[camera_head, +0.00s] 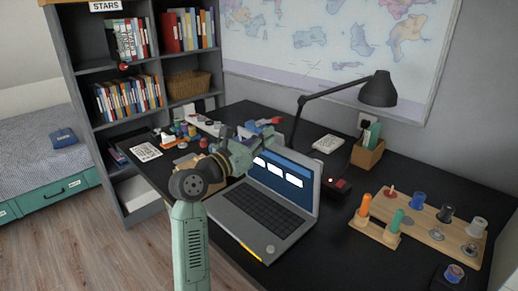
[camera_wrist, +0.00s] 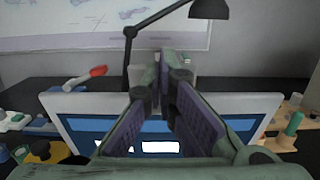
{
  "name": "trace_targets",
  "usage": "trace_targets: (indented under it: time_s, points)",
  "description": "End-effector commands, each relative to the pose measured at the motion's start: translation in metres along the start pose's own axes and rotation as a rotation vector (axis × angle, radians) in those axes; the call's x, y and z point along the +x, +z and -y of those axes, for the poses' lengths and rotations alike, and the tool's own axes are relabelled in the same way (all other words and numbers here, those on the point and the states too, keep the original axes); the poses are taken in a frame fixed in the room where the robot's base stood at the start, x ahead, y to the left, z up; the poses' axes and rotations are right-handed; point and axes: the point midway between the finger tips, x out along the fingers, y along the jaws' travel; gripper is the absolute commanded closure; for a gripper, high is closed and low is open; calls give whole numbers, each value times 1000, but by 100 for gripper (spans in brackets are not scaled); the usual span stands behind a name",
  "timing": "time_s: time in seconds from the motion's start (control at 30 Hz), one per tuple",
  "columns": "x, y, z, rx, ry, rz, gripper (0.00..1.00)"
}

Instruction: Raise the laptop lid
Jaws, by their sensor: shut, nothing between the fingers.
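The laptop (camera_head: 262,205) stands on the black desk with its lid (camera_head: 300,185) raised, close to upright and leaning back. The screen is lit blue with white panels, and the keyboard is uncovered. My gripper (camera_head: 264,140) is at the top left part of the lid, with my arm hiding the screen's left side. In the wrist view, my gripper (camera_wrist: 165,75) has its fingertips together and empty, reaching past the top edge of the lid (camera_wrist: 245,103). I cannot tell whether the fingers touch the lid.
A black desk lamp (camera_head: 378,90) arches behind the laptop. A wooden peg board (camera_head: 430,232) with coloured pieces lies to the right, near a wooden box (camera_head: 367,155). Small coloured items crowd the desk left of my gripper. A bookshelf (camera_head: 125,75) stands at the left.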

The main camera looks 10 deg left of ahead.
Motion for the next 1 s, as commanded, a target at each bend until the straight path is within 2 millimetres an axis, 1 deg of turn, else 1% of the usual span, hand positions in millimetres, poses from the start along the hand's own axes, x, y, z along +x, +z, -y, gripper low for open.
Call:
trace_targets:
  time_s: [0.03,0.2,0.4,0.6,1.0]
  points:
    - [9,2,1,0,-3,0,100]
    - [32,3,0,0,-2,0,100]
    - [49,2,0,0,-1,0,100]
    - [56,2,0,0,0,0,100]
    - [56,2,0,0,0,1,100]
